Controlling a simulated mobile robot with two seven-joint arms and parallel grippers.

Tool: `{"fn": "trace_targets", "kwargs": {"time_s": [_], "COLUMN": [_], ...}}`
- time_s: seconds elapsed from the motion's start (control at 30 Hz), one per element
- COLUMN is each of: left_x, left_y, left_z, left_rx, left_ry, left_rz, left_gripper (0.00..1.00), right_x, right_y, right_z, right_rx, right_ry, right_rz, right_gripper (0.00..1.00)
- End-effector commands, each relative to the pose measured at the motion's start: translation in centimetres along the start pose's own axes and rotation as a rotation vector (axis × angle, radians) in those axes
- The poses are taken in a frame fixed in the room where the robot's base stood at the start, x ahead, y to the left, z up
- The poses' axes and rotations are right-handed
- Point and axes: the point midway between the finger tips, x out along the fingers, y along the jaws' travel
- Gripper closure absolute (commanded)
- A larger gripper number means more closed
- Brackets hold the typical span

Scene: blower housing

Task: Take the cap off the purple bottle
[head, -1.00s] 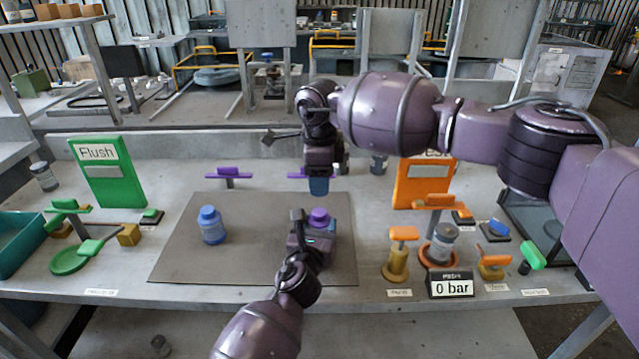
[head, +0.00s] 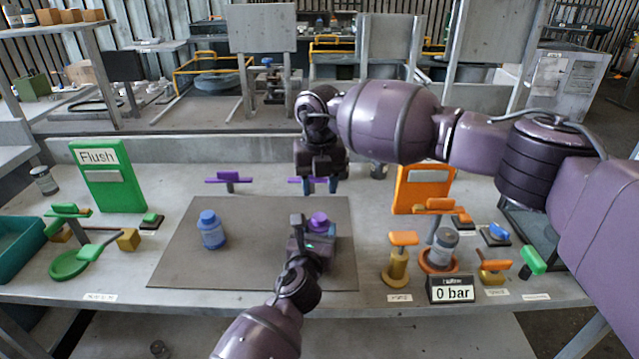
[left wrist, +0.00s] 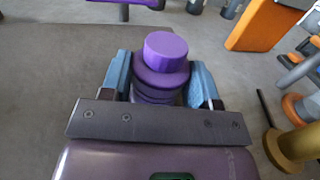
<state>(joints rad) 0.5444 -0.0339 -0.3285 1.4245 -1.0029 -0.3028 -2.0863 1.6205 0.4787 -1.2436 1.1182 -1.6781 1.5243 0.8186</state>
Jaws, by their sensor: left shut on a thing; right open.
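The purple bottle with its purple cap (head: 318,219) stands at the right part of the grey mat (head: 180,262). In the left wrist view the cap (left wrist: 166,50) sits on top of the bottle (left wrist: 160,80). My left gripper (head: 318,246) is shut on the bottle's body, its blue fingers on both sides below the cap. My right gripper (head: 319,186) is open and empty, above and behind the bottle, fingers pointing down. Most of the bottle's body is hidden by my left gripper in the head view.
A blue bottle (head: 211,230) stands on the mat's left part. Purple-handled fixtures (head: 228,178) stand behind the mat. Orange-handled valves (head: 403,240), a gauge reading 0 bar (head: 451,289) and an orange panel (head: 412,190) are at the right. A green Flush panel (head: 108,180) is at the left.

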Motion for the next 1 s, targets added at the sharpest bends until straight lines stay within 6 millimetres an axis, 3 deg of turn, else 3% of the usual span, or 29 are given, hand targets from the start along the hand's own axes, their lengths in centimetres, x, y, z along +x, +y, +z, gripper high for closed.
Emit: {"fn": "trace_targets", "kwargs": {"time_s": [1.0], "left_x": [-0.02], "left_y": [0.01], "left_z": [-0.08], "left_rx": [0.0], "left_ry": [0.001], "left_rz": [0.0], "left_gripper": [1.0], "right_x": [0.04], "right_y": [-0.05], "right_z": [0.01], "right_rx": [1.423], "right_ry": [0.0], "right_rz": [0.0], "right_gripper": [0.55]}}
